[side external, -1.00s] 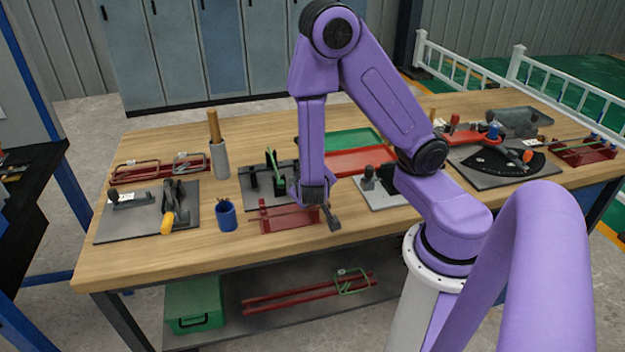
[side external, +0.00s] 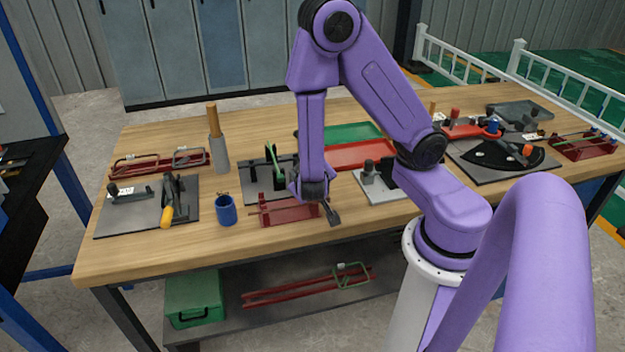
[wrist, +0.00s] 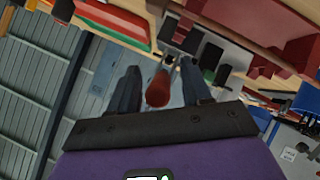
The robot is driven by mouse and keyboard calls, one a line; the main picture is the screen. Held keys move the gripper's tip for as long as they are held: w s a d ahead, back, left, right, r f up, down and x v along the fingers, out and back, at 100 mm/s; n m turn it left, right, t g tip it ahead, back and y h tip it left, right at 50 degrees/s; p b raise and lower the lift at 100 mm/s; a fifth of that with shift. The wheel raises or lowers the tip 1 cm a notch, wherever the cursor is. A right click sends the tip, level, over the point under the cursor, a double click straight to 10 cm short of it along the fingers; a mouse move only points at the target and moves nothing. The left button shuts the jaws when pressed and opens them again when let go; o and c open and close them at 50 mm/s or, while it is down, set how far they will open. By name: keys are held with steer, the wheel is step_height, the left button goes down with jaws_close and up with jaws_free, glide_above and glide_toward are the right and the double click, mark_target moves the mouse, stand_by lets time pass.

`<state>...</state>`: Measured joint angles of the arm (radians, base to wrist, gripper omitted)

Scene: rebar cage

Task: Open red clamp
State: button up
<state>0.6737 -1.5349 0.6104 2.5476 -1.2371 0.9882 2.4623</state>
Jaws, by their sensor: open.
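The red clamp shows in the wrist view as a red handle (wrist: 158,90) between the two fingers of my gripper (wrist: 160,84). The fingers are open, with a gap visible on each side of the handle. Clamp parts in grey and black sit beyond it, partly hidden by the fingers. In the side external view, my gripper (side external: 328,211) hangs low over the front of the bench, at the right end of a red rack. The red handle cannot be made out there, as my arm and gripper cover that spot.
The red rack (side external: 288,211) lies close beside my gripper. A plate with a green-handled clamp (side external: 277,160) stands behind left. A light grey plate (side external: 397,194) with grey and black parts is to the right. Red tray (side external: 362,154) and green tray (side external: 345,135) lie behind. A blue cup (side external: 226,211) stands left.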

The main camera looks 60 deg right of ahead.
steer(key=v, duration=1.7)
steer(key=shift+w, duration=0.15)
steer(key=s+r+n+g+y, duration=0.1)
steer(key=s+n+g+y, duration=0.4)
steer(key=s+n+y, duration=0.4)
steer(key=shift+r+n+g+y, duration=0.25)
steer(key=shift+n+y, duration=0.35)
steer(key=shift+n, duration=3.2)
steer(key=shift+d+f, duration=0.1)
